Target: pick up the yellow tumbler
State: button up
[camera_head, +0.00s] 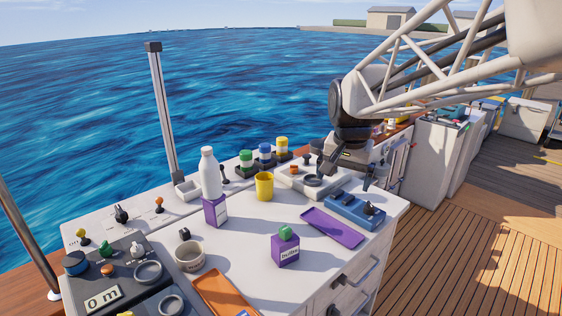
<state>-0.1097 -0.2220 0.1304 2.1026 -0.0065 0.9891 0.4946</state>
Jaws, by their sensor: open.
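The yellow tumbler (264,187) stands upright on the white counter (250,238), near its middle. My gripper (343,181) is to the right of the tumbler and above the counter's right part, its fingers pointing down. It is open, with nothing seen between the fingers, and it is apart from the tumbler. The tumbler is fully in view from this side.
A white bottle (210,174) on a purple box (216,211) stands left of the tumbler. Jars with green, blue and yellow lids (282,145) stand behind it. A purple tray (331,228), a blue device (355,210) and a purple box with a green item (285,250) are in front.

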jog(key=w+a+f+m, duration=0.2)
jog(key=w+a, duration=0.2)
jog(key=w, duration=0.5)
jog(key=w+a+f+m, duration=0.15)
jog(key=w+a, duration=0.35)
jog(key=w, duration=0.5)
jog(key=m+g, duration=0.2)
jog(key=m, duration=0.1)
send_near(265, 187)
jog(key=w+f, duration=0.2)
jog(key=w, duration=0.1)
jog(key=shift+w+a+r, duration=0.15)
jog(key=shift+w+a, duration=0.05)
jog(key=shift+a, duration=0.1)
jog(key=shift+f, duration=1.3)
jog(key=shift+f, duration=0.15)
jog(key=shift+s+f, duration=0.2)
jog(key=shift+f, duration=2.3)
jog(key=shift+c, duration=0.5)
